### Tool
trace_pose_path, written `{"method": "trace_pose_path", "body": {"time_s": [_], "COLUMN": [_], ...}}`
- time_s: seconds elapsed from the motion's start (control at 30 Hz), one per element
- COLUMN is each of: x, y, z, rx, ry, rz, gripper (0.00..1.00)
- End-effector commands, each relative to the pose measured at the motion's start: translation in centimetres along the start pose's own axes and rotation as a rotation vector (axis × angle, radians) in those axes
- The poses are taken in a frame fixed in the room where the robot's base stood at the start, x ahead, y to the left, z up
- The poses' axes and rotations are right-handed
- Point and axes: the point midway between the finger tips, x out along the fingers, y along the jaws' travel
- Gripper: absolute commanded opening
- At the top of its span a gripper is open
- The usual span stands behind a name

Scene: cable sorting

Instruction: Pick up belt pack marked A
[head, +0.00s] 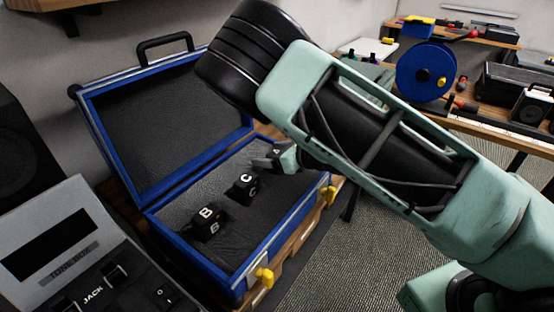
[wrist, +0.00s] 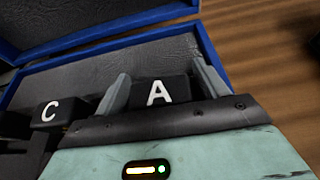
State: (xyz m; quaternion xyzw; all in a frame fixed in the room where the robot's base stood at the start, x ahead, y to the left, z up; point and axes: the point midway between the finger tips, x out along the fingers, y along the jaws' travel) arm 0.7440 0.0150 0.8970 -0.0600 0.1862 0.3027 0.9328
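The belt pack marked A (wrist: 161,91) is a small black box with a white letter in the blue case. In the wrist view it stands between the two grey fingers of my gripper (wrist: 160,88). A gap shows beside the left finger, and the right finger is close to the pack's side. In the head view my gripper (head: 274,160) reaches into the case's far right end, and the arm hides most of pack A. Belt pack C (head: 246,187) and belt pack B (head: 207,222) stand to the left of it in the case.
The open blue case (head: 228,280) has walls close around the gripper and yellow latches (head: 264,277) in front. Its raised lid (head: 160,110) stands behind. A grey box marked TONE BOX (head: 60,240) is at the left. A blue cable reel (head: 424,70) stands on the right bench.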

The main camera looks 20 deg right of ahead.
Motion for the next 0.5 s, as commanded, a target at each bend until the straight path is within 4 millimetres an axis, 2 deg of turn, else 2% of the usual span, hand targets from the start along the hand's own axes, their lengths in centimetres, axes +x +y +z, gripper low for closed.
{"method": "trace_pose_path", "body": {"time_s": [0.03, 0.13, 0.17, 0.4, 0.5], "x": [-0.01, -0.02, -0.02, -0.05, -0.25], "y": [0.00, 0.00, 0.00, 0.00, 0.03], "z": [0.01, 0.01, 0.01, 0.12, 0.75], "rx": [0.000, 0.000, 0.000, 0.000, -0.001], "ry": [0.000, 0.000, 0.000, -0.002, -0.004], "rz": [0.000, 0.000, 0.000, 0.000, 0.001], "gripper": [0.58, 0.30, 0.28, 0.28, 0.28]}}
